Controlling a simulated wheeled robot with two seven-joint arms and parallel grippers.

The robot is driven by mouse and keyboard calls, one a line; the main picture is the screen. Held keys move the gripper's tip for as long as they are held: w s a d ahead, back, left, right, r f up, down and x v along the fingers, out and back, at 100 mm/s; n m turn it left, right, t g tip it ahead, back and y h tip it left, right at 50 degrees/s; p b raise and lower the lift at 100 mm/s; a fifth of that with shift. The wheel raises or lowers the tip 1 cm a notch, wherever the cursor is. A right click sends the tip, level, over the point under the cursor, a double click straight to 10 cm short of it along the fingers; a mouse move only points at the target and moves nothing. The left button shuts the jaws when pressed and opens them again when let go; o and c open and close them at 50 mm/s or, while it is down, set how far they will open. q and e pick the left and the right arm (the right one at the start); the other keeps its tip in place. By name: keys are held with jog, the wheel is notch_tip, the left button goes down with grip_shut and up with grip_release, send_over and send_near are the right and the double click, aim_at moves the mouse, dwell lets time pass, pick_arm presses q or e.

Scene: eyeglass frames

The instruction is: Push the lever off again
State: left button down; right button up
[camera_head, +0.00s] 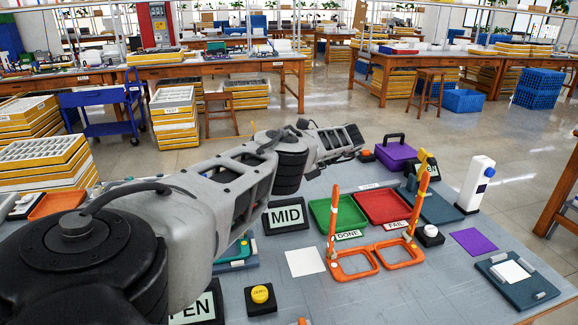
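No part reads clearly as a lever from here. A slim white upright device (478,184) with a dark blue patch stands at the right of the grey-blue work table (390,300). My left arm reaches from the lower left across the table towards the back. My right gripper is not in view.
A green tray (346,213) marked DONE and a red tray (381,204) marked FAIL lie behind the frame. A purple box (396,156) stands at the back.

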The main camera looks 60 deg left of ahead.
pick_arm(q)
jog(key=shift+w+f, duration=0.1)
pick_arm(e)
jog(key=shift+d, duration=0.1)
pick_arm(q)
jog(key=c, duration=1.4)
grip_release()
jog(key=shift+o, duration=0.2)
